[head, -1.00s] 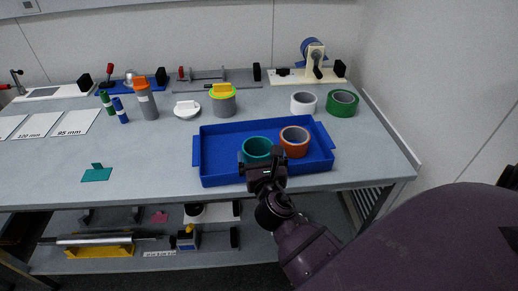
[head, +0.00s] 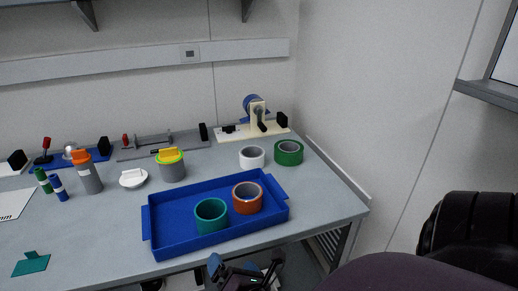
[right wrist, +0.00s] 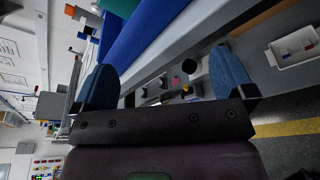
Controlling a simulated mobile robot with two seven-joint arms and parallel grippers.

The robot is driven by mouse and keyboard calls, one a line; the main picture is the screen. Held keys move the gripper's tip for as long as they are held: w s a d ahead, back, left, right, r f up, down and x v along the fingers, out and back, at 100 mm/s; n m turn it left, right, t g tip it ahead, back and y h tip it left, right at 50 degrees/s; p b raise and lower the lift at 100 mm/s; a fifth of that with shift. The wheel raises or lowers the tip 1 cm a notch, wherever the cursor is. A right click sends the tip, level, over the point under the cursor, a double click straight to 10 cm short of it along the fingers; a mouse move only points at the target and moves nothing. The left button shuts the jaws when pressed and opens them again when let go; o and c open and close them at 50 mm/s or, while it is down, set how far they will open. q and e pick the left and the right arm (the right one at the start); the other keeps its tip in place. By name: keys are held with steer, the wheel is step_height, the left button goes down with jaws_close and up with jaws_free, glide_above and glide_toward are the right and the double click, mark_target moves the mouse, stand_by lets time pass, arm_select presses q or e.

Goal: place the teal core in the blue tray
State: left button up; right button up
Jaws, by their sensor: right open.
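The teal core (head: 211,217) stands upright in the blue tray (head: 172,241), left of the orange core (head: 247,198), which is also in the tray. A small gap or light contact separates the two; I cannot tell which. My right gripper (head: 243,270) is below the tray's front edge in the head view, clear of the core. In the right wrist view my right gripper (right wrist: 170,82) is open, with its two blue-padded fingers wide apart and nothing between them. The blue tray's side (right wrist: 150,25) shows beyond them. My left gripper is not in view.
A white roll (head: 252,157) and a green roll (head: 289,153) stand behind the tray. A grey canister with a yellow lid (head: 171,166), a white lid (head: 133,178) and an orange-capped bottle (head: 88,173) stand to the left.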

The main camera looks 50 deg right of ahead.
steer(key=s+f+m+g+y, duration=0.2)
steer(key=s+f+m, duration=0.3)
steer(key=m, duration=0.6)
steer(key=s+a+f+m+g+y, duration=0.1)
steer(key=s+f+m+y, duration=0.2)
steer(key=m, duration=0.8)
step_height(320, 180, down, 4)
steer(key=shift+s+a+r+g+y, duration=0.15)
steer(key=shift+s+r+g+y, duration=0.2)
steer(key=shift+s, duration=0.9)
steer(key=shift+f, duration=0.1)
